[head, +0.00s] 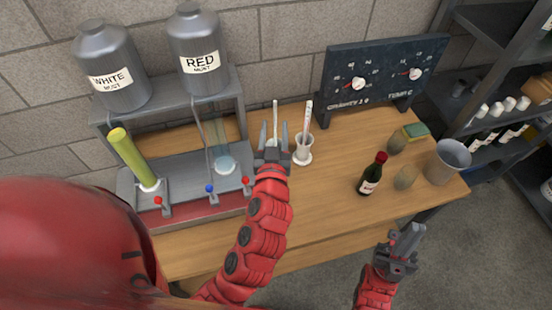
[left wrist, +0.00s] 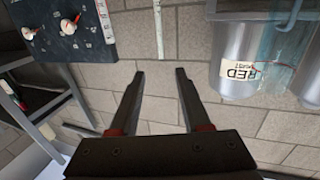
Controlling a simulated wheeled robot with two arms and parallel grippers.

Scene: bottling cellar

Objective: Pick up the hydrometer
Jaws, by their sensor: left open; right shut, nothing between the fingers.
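A slender pale stem, which looks like the hydrometer (head: 275,113), stands upright at the back of the bench, its lower part hidden behind my left gripper. Its end also shows at the top of the left wrist view (left wrist: 157,16), beyond the fingertips and not between them. My left gripper (head: 274,127) is open and empty, its fingers either side of the stem in the head view; they also show in the left wrist view (left wrist: 160,74). My right gripper (head: 405,237) is shut and empty, in front of the bench at right.
A red-marked stick (head: 308,117) stands in a white holder (head: 302,150) just right of the stem. At left are a filling stand (head: 205,185) with levers and a yellow-green cylinder (head: 131,157).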

